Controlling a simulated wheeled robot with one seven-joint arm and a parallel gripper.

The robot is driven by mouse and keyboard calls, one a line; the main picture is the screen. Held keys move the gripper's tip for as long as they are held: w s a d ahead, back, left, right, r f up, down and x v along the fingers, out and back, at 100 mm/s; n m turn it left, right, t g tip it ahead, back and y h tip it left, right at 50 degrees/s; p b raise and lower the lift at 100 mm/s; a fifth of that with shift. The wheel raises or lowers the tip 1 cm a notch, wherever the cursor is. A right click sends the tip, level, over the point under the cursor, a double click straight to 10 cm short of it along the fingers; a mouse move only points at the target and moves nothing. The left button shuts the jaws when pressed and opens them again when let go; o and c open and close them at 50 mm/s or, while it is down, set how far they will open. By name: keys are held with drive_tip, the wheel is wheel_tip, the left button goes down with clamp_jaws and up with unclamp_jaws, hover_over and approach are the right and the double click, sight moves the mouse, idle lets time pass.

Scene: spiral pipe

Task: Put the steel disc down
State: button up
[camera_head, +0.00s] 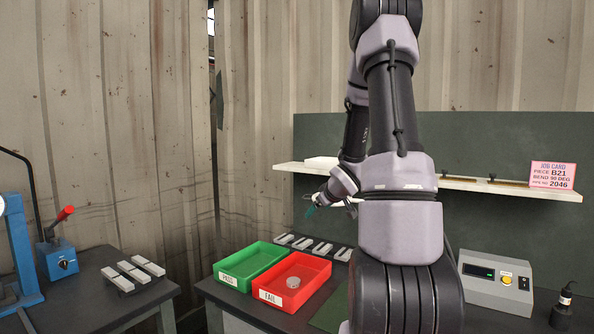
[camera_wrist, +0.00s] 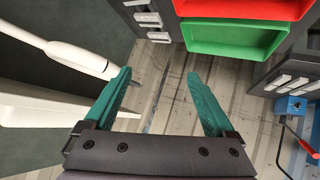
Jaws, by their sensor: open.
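A small pale round disc (camera_head: 292,282), which looks like the steel disc, lies inside the red tray (camera_head: 318,284) marked FAIL. The green tray (camera_head: 232,263) marked PASS stands beside it on the left and looks empty. My gripper (camera_head: 318,207) is up near the shelf, above and behind the trays, partly hidden by my arm. In the wrist view my gripper (camera_wrist: 158,76) has its two teal fingers wide apart with nothing between them. The red tray (camera_wrist: 245,8) and green tray (camera_wrist: 235,38) are at the top there; the disc is not in that view.
A white shelf (camera_head: 465,185) runs along the green back panel and carries a pink job card (camera_head: 553,175). Several grey blocks (camera_head: 318,248) lie behind the trays. A grey box with a display (camera_head: 495,283) stands right. A white rod (camera_wrist: 75,57) is close to the left finger.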

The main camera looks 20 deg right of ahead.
drive_tip(key=s+a+r+m+g, duration=0.1)
drive_tip(key=s+a+r+m, duration=0.2)
drive_tip(key=s+a+r, duration=0.45)
drive_tip(key=s+a+r+m+g, duration=0.1)
drive_tip(key=s+a+r+m, duration=0.3)
drive_tip(key=s+r, duration=0.55)
drive_tip(key=s+a+r+g+y, duration=0.1)
drive_tip(key=s+a+r+y, duration=0.1)
drive_tip(key=s+a, duration=0.7)
drive_tip(key=s, duration=0.3)
drive_tip(key=shift+a+y, duration=0.2)
drive_tip(key=shift+y, duration=0.2)
